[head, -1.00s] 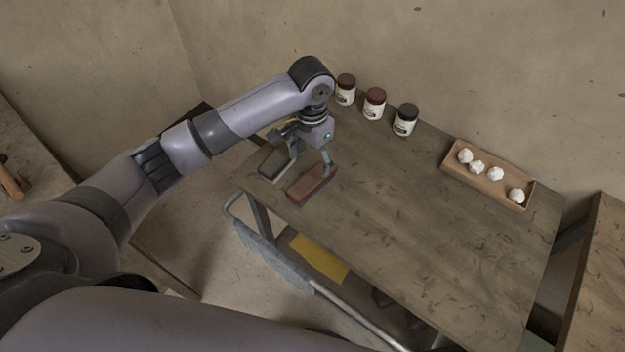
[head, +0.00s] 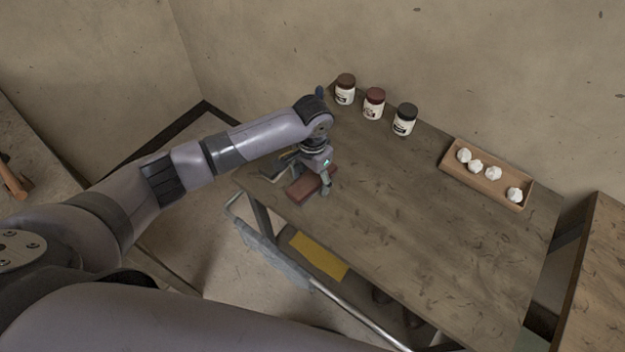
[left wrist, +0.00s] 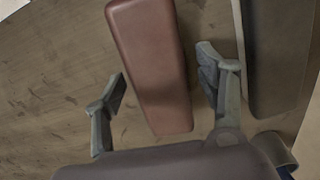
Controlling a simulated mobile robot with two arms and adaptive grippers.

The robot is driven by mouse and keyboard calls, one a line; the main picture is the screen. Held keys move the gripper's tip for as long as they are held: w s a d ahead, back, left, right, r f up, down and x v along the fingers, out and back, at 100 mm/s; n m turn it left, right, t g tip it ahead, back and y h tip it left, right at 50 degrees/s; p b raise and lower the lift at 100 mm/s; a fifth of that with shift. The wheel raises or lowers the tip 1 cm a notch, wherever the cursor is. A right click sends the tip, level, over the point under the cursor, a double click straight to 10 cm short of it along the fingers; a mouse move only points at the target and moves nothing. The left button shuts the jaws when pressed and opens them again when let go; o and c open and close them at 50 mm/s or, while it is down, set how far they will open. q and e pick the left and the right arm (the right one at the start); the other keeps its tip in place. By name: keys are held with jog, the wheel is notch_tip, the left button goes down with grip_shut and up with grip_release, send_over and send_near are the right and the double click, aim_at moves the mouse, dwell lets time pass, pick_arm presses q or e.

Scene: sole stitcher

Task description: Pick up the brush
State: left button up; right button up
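A reddish-brown block-shaped brush (head: 306,188) lies on the near left end of the wooden table. In the left wrist view the brush (left wrist: 153,60) shows from above as a long block; no bristles are visible. My left gripper (head: 302,180) is low over it, pointing down. In the left wrist view its fingers (left wrist: 162,78) are open, one on each side of the brush, with a gap on the left side. The right finger is close to the brush; I cannot tell whether it touches. My right gripper is not in view.
A dark brush-like block (left wrist: 275,50) lies just right of the reddish one, close to the right finger. Three jars (head: 374,103) stand along the table's back edge. A wooden tray (head: 450,168) holds several white balls. The table's middle (head: 400,205) is clear.

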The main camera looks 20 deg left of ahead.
aim_at(313, 177)
pick_arm(q)
jog(key=c, duration=1.2)
jog(key=shift+r, duration=0.1)
notch_tip(313, 177, up, 20)
